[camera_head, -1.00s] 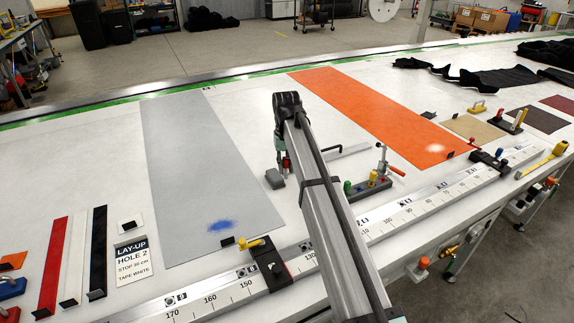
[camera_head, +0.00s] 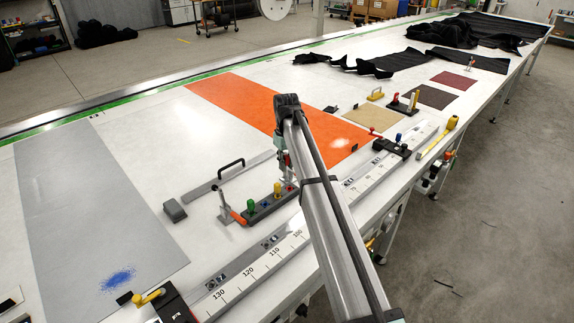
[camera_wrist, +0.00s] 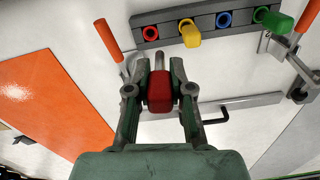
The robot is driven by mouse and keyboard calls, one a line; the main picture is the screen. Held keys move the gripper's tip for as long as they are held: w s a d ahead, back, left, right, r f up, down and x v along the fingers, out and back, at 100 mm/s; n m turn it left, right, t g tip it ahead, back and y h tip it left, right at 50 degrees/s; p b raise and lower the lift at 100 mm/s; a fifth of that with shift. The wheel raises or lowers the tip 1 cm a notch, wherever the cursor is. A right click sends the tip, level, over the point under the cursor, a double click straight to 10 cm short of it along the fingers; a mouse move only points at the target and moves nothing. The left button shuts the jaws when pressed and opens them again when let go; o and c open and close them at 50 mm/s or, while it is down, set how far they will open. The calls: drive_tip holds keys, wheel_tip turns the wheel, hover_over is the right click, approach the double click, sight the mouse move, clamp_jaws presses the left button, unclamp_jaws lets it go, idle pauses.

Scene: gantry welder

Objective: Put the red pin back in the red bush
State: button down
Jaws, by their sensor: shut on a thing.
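My gripper (camera_wrist: 159,78) is shut on the red pin (camera_wrist: 160,97), a red head with a grey metal shank pointing toward the dark block (camera_wrist: 208,25). The red bush (camera_wrist: 151,33) is an empty red ring at the block's left end in the wrist view. The pin's tip is apart from it, just below it in that picture.
A yellow pin (camera_wrist: 189,36) and a green pin (camera_wrist: 272,20) stand in the block, with the open blue bush (camera_wrist: 224,18) between them. An orange-handled clamp (camera_head: 236,217) and a black-handled straightedge (camera_head: 215,181) are close by. A numbered rail (camera_head: 250,278) runs along the table's front.

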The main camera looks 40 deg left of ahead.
drive_tip(key=shift+w+d+n, duration=0.15)
drive_tip(key=shift+w+n, duration=0.5)
drive_tip(key=shift+n, duration=0.25)
drive_tip(key=shift+w+f+b, duration=0.1)
drive_tip(key=shift+f+b, duration=1.15)
drive_tip(key=shift+f, duration=1.65)
drive_tip(key=shift+f+b, duration=0.6)
drive_tip(key=shift+f, duration=1.45)
drive_tip(key=c, duration=1)
unclamp_jaws()
drive_tip(key=shift+o, duration=0.2)
